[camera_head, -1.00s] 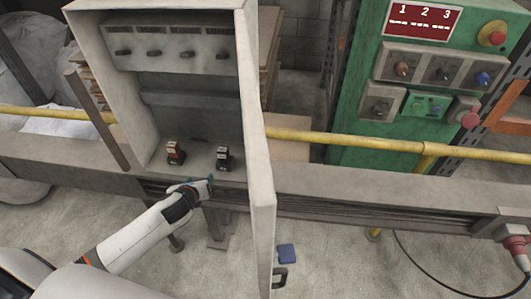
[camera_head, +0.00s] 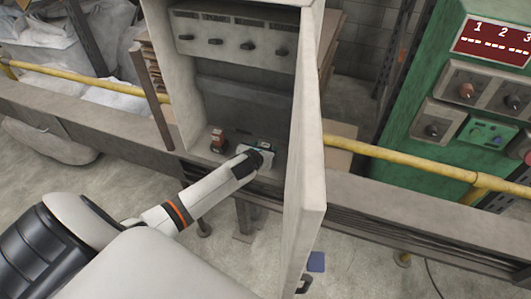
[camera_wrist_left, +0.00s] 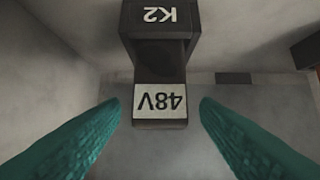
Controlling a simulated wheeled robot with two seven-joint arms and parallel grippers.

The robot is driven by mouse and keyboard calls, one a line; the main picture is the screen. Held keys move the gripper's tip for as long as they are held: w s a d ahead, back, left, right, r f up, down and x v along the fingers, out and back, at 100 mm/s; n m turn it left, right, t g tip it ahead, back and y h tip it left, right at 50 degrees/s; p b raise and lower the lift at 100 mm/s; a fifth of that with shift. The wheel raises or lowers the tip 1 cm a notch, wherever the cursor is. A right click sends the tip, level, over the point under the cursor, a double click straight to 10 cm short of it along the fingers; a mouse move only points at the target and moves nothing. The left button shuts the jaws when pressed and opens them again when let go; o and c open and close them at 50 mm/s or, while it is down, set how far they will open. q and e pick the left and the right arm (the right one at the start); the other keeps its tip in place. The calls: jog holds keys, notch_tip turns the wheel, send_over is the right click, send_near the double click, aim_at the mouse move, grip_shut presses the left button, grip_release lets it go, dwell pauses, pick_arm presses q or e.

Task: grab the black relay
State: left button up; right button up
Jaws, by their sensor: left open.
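The black relay (camera_wrist_left: 160,62) stands in the open cabinet, with a "K2" label on top and a white "48V" label on its front. In the left wrist view it lies ahead of my open left gripper (camera_wrist_left: 160,112), between the lines of its two teal fingers. In the head view my left gripper (camera_head: 258,152) is at the cabinet floor and hides most of the relay. A brown relay (camera_head: 217,141) stands to its left. My right gripper is out of view.
The open cabinet door (camera_head: 308,130) stands close to the right of my left gripper. Knobs line a panel (camera_head: 235,36) in the cabinet's upper part. A yellow pipe (camera_head: 400,160) and a green control box (camera_head: 440,90) are further right.

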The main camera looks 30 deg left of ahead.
pick_arm(q)
jog(key=shift+x, duration=1.05)
jog(key=shift+d, duration=0.1)
jog(key=shift+s, duration=0.1)
jog(key=c, duration=1.1)
